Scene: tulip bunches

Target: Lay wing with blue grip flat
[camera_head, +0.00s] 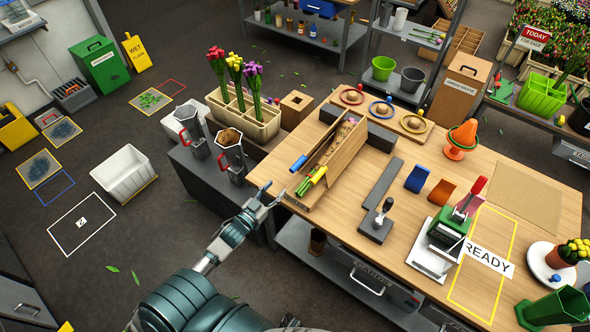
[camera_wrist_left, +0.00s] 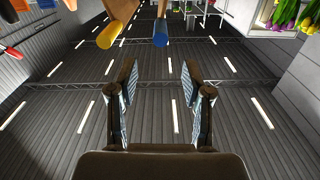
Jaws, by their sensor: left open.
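A wooden trough (camera_head: 335,158) with two raised side boards stands on the table's left end. The wing with the blue grip (camera_head: 299,163) is its left board and stands tilted up, not flat. Beside it, at the near end of the other board, are a yellow grip (camera_head: 319,173) and a green piece (camera_head: 306,187). In the left wrist view the blue grip (camera_wrist_left: 160,37) and yellow grip (camera_wrist_left: 110,35) hang at the top, beyond the fingertips. My left gripper (camera_head: 269,192) is open and empty, left of the trough's near end and apart from the blue grip. My right gripper is out of view.
The wooden table (camera_head: 410,270) holds a dark stamp-like tool (camera_head: 378,222), a green press (camera_head: 447,228) and an orange cone (camera_head: 462,138). Grey jugs (camera_head: 232,155) and a tulip crate (camera_head: 243,118) stand left of the trough. Floor space is open at left.

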